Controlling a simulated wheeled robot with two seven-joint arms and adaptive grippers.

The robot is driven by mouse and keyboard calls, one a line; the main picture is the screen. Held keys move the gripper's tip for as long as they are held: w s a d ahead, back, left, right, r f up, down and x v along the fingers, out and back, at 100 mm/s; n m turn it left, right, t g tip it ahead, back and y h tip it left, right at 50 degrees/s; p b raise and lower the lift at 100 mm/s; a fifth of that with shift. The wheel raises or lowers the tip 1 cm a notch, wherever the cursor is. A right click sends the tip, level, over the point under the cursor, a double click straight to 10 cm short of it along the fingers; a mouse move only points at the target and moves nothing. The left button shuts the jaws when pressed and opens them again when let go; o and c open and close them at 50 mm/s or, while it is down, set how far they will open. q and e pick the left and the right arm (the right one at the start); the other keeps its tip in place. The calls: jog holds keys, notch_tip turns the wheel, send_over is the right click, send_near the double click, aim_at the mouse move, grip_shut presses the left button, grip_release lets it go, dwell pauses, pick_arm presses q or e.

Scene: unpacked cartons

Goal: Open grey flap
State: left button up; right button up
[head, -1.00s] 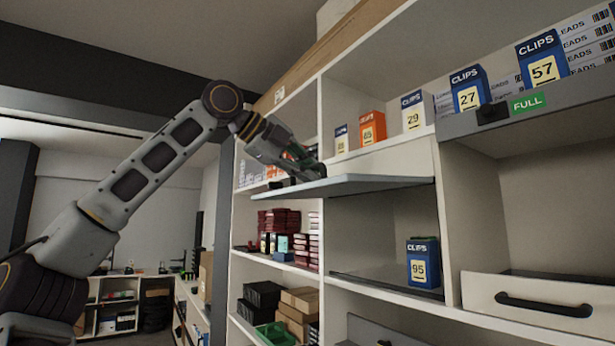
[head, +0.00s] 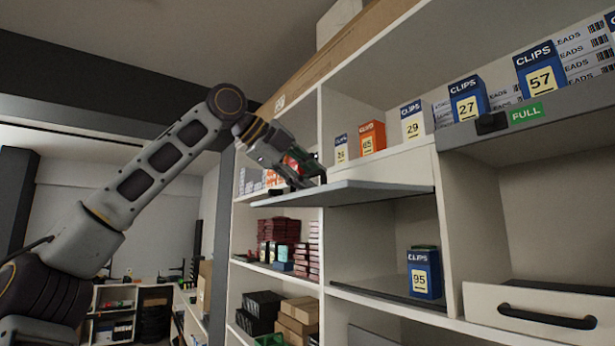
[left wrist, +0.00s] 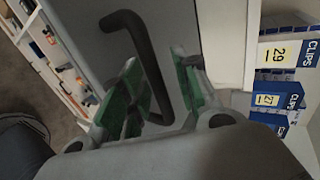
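The grey flap (head: 350,192) stands swung up, close to level, at the top of an open shelf compartment in the head view. Its grey face with a black bar handle (left wrist: 145,60) fills the middle of the left wrist view. My left gripper (head: 312,178) is at the flap's outer left part. In the left wrist view its green-padded fingers (left wrist: 160,95) are apart, one on each side of the handle, with gaps showing, so it does not look clamped. The handle is mostly hidden in the head view. My right gripper is not in view.
Boxes of clips stand above the flap, including an orange box (head: 372,137) and a white one (head: 412,121). A blue clips box (head: 423,272) stands in the compartment below. To the right are a raised grey panel marked FULL (head: 526,113) and a white drawer (head: 540,312).

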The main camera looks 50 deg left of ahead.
pick_arm(q)
jog(key=shift+s+r, duration=0.1)
jog(key=shift+s, duration=0.05)
jog(key=v, duration=1.1)
jog(key=shift+s+r, duration=0.2)
jog(key=shift+s, duration=0.1)
jog(key=shift+a, duration=0.1)
dwell(0.6)
